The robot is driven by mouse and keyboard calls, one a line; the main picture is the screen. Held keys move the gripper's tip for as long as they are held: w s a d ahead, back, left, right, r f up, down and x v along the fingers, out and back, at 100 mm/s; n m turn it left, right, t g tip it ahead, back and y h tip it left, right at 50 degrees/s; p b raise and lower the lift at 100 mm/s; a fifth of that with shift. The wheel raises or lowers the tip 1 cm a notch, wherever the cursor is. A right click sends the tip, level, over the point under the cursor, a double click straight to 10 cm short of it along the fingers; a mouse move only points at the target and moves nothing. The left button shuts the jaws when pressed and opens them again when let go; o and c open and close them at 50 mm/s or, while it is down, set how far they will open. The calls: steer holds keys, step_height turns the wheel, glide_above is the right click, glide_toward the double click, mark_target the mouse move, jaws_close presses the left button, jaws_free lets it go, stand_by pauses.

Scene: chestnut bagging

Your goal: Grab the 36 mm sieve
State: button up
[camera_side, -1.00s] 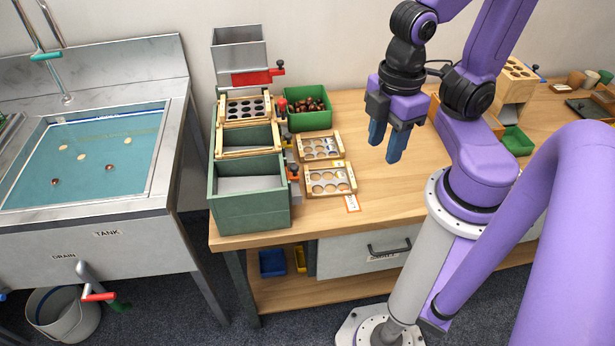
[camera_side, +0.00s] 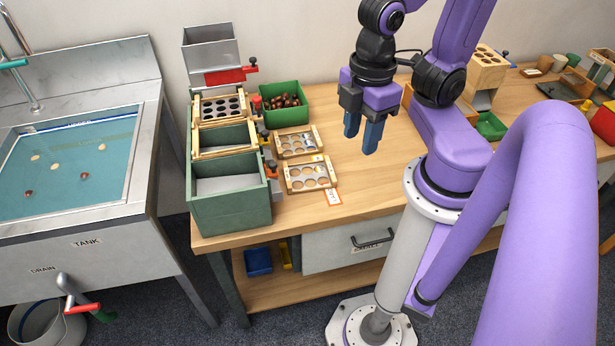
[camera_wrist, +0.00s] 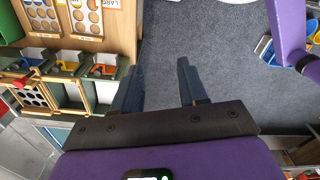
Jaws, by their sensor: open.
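Two wooden sieves with round holes lie on the bench, a front one (camera_side: 310,176) and a rear one (camera_side: 296,143). In the wrist view they show at the top left, one (camera_wrist: 87,17) beside the other (camera_wrist: 40,18). A third sieve with dark holes (camera_side: 220,106) sits on the green box stack; it also shows in the wrist view (camera_wrist: 33,95). I cannot read which one is 36 mm. My gripper (camera_side: 361,138) is open and empty, above the bench to the right of the two sieves. Its two blue fingers (camera_wrist: 157,80) stand apart with only floor between them in the wrist view.
Green boxes (camera_side: 231,211) stand at the bench's left end under a metal hopper (camera_side: 211,48). A green bin of chestnuts (camera_side: 285,103) stands behind the sieves. A water tank (camera_side: 70,165) is at left. Bare bench top (camera_side: 375,170) lies right of the sieves.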

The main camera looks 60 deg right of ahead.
steer(key=shift+o, duration=0.2)
stand_by(0.5)
steer(key=n+t+h, duration=0.9)
steer(key=n+h, duration=0.2)
steer(key=n, duration=0.3)
glide_toward(331, 168)
steer(key=shift+x, duration=0.95)
steer(key=shift+y, duration=0.3)
steer(key=shift+x, duration=3.35)
steer(key=shift+r, duration=0.15)
jaws_close()
